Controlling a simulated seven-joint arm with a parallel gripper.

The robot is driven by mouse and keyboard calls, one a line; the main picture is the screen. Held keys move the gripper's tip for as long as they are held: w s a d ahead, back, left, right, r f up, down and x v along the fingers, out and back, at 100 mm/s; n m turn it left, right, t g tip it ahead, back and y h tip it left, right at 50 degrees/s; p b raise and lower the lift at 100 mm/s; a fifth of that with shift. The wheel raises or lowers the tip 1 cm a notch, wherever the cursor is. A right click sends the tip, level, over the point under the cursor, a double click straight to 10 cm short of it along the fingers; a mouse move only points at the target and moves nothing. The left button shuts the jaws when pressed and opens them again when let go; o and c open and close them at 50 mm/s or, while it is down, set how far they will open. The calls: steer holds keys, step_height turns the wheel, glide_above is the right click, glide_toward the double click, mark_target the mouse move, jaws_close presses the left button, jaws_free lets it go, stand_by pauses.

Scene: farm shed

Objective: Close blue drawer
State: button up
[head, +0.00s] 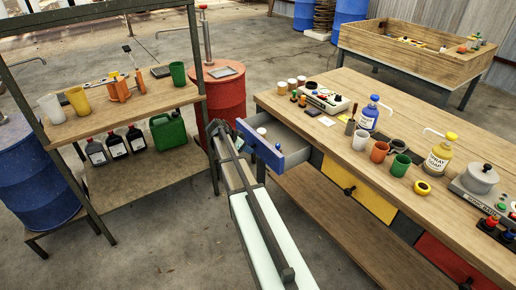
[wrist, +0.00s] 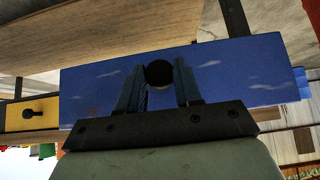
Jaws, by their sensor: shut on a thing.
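The blue drawer (head: 292,161) stands pulled out from the left end of the long wooden workbench in the head view. Its open inside shows behind the front, with a small pale round item in it. In the wrist view the blue drawer front (wrist: 235,85) fills the middle. My gripper (wrist: 160,84) is at that front, its two dark fingers on either side of the round black knob (wrist: 159,73), shut on it. In the head view my arm reaches up to the drawer front, and the grip on the knob is hard to make out.
The workbench (head: 330,130) carries cups, spray bottles and devices. A yellow drawer (head: 358,195) and a red drawer (head: 445,258) sit flush in it, right of the blue one. A shelf unit (head: 150,102) with cups and bottles and a red barrel (head: 222,98) stand left of my arm.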

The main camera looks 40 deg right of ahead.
steer(key=shift+c, duration=1.1)
steer(key=shift+d, duration=8.65)
steer(key=o, duration=1.6)
steer(key=v, duration=0.7)
